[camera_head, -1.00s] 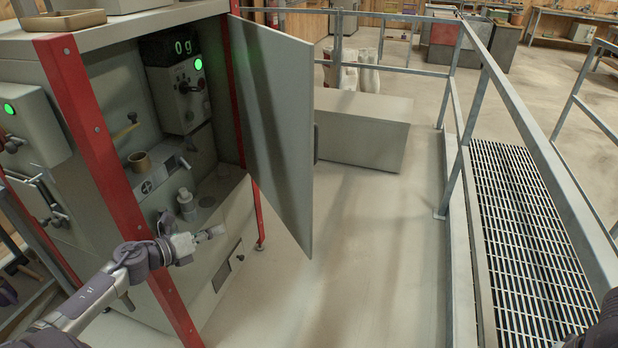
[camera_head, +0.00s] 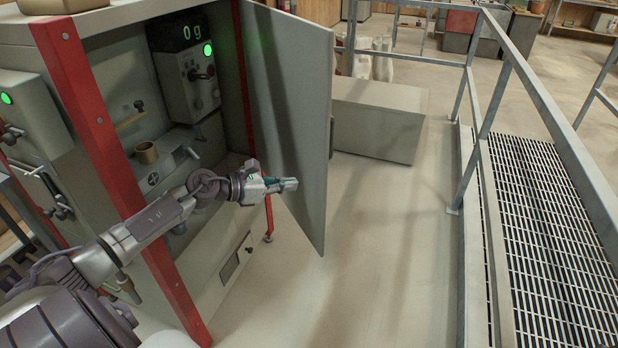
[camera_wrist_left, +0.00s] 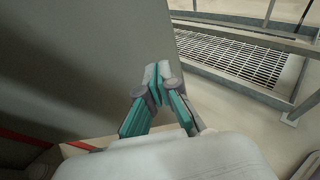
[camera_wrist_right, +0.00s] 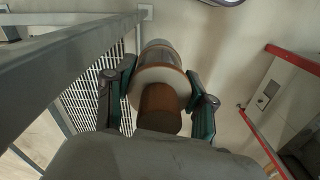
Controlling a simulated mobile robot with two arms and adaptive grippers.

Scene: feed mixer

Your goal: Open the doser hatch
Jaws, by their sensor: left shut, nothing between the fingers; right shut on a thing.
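The doser's hatch door (camera_head: 285,110), a tall flat grey panel, stands swung out from the right side of the cabinet, whose inside is exposed. My left gripper (camera_head: 290,184) is shut and empty, in front of the panel's inner face near its lower part. My right gripper (camera_wrist_right: 160,100) is shut on a brown and white cylindrical container (camera_wrist_right: 160,70). It shows only in the right wrist view.
A grey box (camera_head: 378,120) stands behind the door. Railings (camera_head: 530,90) and a grating (camera_head: 545,230) are at right. The floor between is clear.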

